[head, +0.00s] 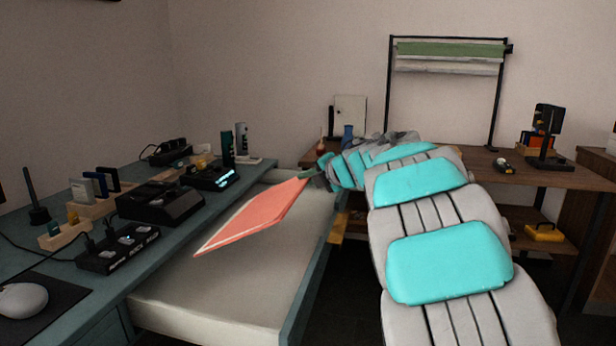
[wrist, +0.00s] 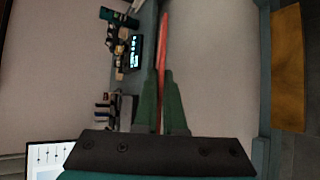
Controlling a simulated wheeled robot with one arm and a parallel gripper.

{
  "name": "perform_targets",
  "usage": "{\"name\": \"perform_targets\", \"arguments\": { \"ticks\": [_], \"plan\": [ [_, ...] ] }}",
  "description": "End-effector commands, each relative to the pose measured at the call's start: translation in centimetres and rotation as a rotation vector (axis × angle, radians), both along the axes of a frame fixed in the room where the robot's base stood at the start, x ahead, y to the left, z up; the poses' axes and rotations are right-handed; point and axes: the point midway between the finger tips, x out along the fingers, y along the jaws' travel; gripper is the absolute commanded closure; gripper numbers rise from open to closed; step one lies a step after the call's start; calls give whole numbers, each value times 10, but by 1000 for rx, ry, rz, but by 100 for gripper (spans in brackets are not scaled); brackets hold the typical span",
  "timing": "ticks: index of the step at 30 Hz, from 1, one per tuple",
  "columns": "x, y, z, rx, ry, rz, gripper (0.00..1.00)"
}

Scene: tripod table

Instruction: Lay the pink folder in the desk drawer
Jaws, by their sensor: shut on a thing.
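The pink folder (head: 258,217) is held out in the air over the open desk drawer (head: 200,309), tilted, with its near corner toward the lower left. In the wrist view the folder (wrist: 163,50) shows edge-on as a thin strip between the green fingers. My gripper (head: 309,174) is shut on the folder's far right corner; its fingers also show in the wrist view (wrist: 160,90). The drawer is pulled out from the teal desk (head: 101,303), and the part of its pale floor in view looks bare. Part of the floor is hidden behind the folder.
The desk top carries black devices (head: 160,204), a wooden rack (head: 92,208), a power strip (head: 117,249) and a mouse (head: 22,300). A wooden table (head: 470,165) with a monitor-like stand (head: 548,135) is at the back right.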

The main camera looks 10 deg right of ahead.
Motion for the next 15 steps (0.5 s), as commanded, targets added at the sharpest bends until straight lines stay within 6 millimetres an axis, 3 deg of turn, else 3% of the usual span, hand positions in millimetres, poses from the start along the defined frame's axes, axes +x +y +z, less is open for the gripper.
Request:
{"name": "perform_targets", "arguments": {
  "ticks": [15],
  "plan": [
    [2,7,-48,1,0,0,100]
  ]
}}
